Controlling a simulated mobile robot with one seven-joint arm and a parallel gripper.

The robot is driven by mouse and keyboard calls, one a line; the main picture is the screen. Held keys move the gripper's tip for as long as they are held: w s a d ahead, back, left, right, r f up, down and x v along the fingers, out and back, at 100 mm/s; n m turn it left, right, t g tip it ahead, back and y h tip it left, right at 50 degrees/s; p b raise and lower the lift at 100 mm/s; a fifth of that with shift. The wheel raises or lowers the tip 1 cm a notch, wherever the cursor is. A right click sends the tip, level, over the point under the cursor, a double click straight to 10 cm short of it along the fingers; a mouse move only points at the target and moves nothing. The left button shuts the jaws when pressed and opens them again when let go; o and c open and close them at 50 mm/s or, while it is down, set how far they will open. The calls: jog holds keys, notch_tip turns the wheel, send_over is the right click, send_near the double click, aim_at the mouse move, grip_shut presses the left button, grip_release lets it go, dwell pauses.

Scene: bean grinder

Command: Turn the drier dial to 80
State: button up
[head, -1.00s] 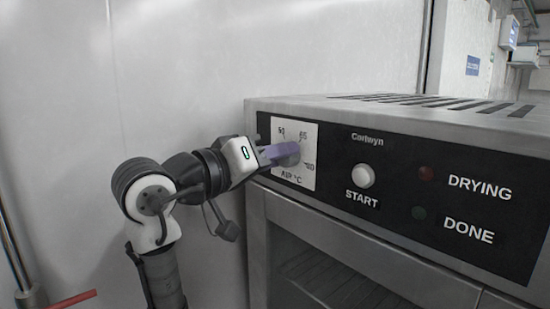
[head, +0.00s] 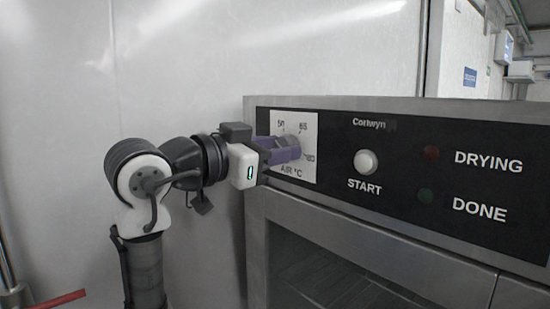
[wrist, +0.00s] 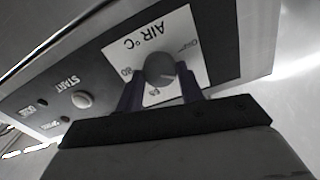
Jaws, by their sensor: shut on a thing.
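The drier (head: 470,116) has a black front panel with a white AIR °C plate (head: 308,122) at its left end, marked 50, 65 and 80. The grey round dial (head: 292,142) sits on that plate. My gripper (head: 290,150) is shut on the dial, with its purple fingers on either side. The wrist view shows the dial (wrist: 160,68) between the two fingers (wrist: 160,92), with the plate upside down. The fingers and dial hide part of the scale, and I cannot tell where the dial points.
A white START button (head: 366,162) is right of the dial. Unlit DRYING (head: 432,153) and DONE (head: 425,195) lamps lie farther right. The drier door (head: 350,265) is below the panel. A pale wall (head: 60,120) stands behind and left of my arm.

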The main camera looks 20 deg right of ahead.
jog(key=shift+f+m+b, duration=0.15)
jog(key=shift+m+b, duration=1.15)
jog(key=shift+m, duration=6.7)
jog(key=shift+f+m+b, duration=0.1)
jog(key=shift+m+b, duration=1.2)
jog(key=shift+m, duration=6.7)
jog(key=o, duration=1)
